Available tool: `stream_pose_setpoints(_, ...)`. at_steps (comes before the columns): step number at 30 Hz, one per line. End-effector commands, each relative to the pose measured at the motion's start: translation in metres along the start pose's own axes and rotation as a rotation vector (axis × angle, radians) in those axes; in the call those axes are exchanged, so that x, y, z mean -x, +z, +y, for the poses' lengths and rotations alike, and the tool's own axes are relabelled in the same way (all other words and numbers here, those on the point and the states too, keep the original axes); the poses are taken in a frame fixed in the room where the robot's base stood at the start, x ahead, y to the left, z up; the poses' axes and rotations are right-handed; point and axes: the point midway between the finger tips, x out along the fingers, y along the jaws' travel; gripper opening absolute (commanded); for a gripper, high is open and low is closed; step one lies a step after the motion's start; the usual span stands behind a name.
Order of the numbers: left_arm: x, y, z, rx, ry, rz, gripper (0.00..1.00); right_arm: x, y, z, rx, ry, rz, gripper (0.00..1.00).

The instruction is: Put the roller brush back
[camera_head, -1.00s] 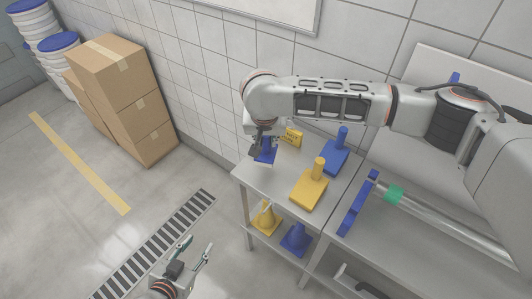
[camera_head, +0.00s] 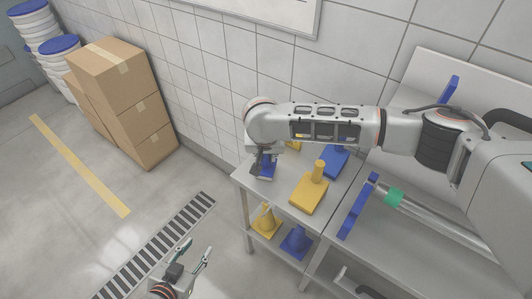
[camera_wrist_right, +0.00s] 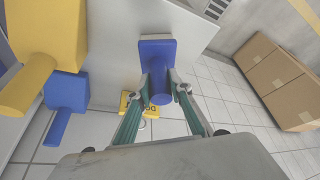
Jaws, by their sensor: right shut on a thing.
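My right gripper (camera_head: 262,158) is shut on a blue tool (camera_head: 266,174) at the far left corner of the steel table (camera_head: 290,172). In the right wrist view, the fingers (camera_wrist_right: 162,88) close around the round handle of the tool, whose flat blue block (camera_wrist_right: 157,52) extends beyond them. Whether the block touches the tabletop I cannot tell. A yellow block with an upright handle (camera_head: 308,193) and a similar blue block (camera_head: 334,158) stand to its right. My left gripper (camera_head: 197,249) is open and empty over the floor. No label marks any tool as the roller brush.
A yellow sign (camera_head: 294,145) is mostly hidden behind my right arm. A second bench holds a tube with a green band (camera_head: 393,197). Boxes (camera_head: 125,105) stand at the back left.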

Motion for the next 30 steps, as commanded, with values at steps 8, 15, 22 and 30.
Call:
stream_pose_setpoints(8,0.0,0.003,-0.001,0.001,-0.002,-0.007,0.37,-0.001,0.0,0.0,0.0,0.0,0.0,0.37)
stream_pose_setpoints(15,-0.001,0.005,-0.001,0.001,-0.002,-0.007,0.37,-0.001,0.0,0.0,0.0,0.0,0.0,0.37)
stream_pose_setpoints(22,-0.004,0.008,0.003,0.003,0.002,-0.004,0.37,0.015,-0.001,0.0,0.002,-0.001,-0.001,0.37)
stream_pose_setpoints(30,0.005,-0.014,0.0,0.003,0.001,0.012,0.37,0.077,-0.002,0.0,0.003,-0.001,0.0,0.37)
